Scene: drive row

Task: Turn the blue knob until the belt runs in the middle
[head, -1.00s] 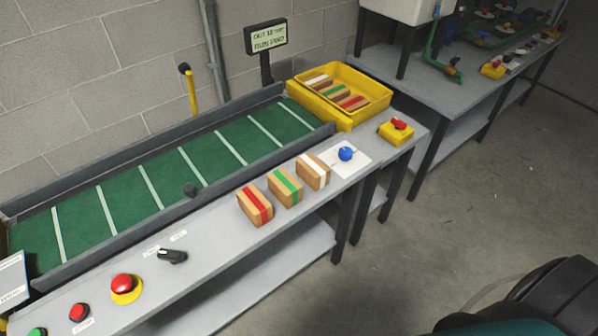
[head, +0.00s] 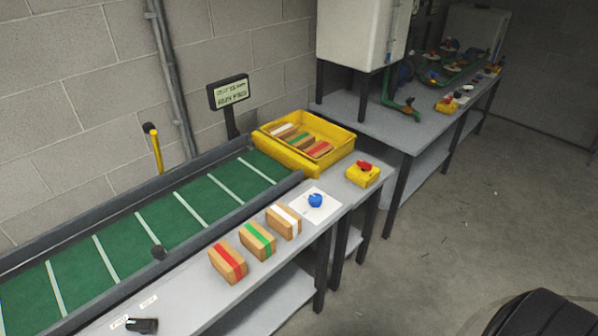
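The blue knob (head: 315,200) sits on a white plate (head: 325,211) at the right end of the bench, in front of the yellow tray. The green belt (head: 190,209) with white cross stripes lies in a dark frame along the wall and ends at the tray. A small display (head: 228,92) stands on a post behind the belt's far end; its text is too blurred to read surely. Neither of my grippers shows in the head view.
A yellow tray (head: 341,150) holds more banded boxes. A red-topped yellow switch (head: 363,173) is beside it. A black selector (head: 142,325) is front left.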

